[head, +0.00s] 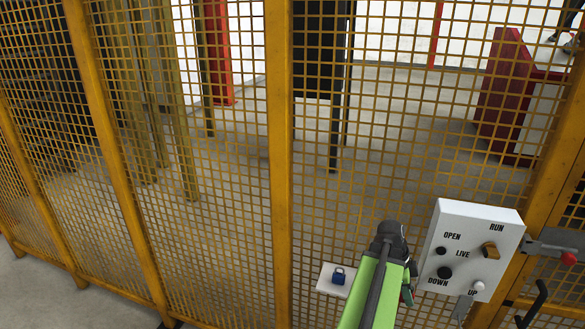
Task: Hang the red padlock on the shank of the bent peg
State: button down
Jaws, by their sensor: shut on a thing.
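My gripper (409,273) is at the end of my green arm, low in the head view, just left of the control box. The arm hides most of its fingers. A black bent peg (536,303) stands at the lower right, right of the control box and apart from my gripper. I see nothing hanging on its visible part.
A white control box (470,250) with knobs and buttons stands close right of my gripper. A blue padlock (338,276) lies on a small white ledge (326,289) to the left. Yellow mesh fencing (281,150) spans the view. A grey latch (548,248) with a red knob is at right.

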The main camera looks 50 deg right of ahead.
notch_tip(320, 180, down, 2)
jog(key=shift+f+b, duration=0.25)
jog(key=shift+b, duration=0.15)
notch_tip(320, 180, up, 9)
jog(key=p, duration=0.8)
jog(key=shift+s+f+p, duration=0.1)
jog(key=shift+p, duration=0.3)
jog(key=w+f+b, duration=0.2)
jog(key=w, duration=0.1)
jog(key=w+d+f+b, duration=0.1)
jog(key=w+f+b, duration=0.2)
jog(key=w, duration=0.1)
jog(key=w+d+f+b, duration=0.1)
jog(key=w+f+b, duration=0.1)
jog(key=w, duration=0.2)
jog(key=shift+f+b, duration=0.3)
jog(key=shift+w, duration=0.25)
notch_tip(320, 180, down, 4)
jog(key=b, duration=0.4)
jog(key=shift+f, duration=0.15)
jog(key=shift+r, duration=0.2)
jog(key=shift+f, duration=0.2)
jog(key=c, duration=1.2)
grip_release()
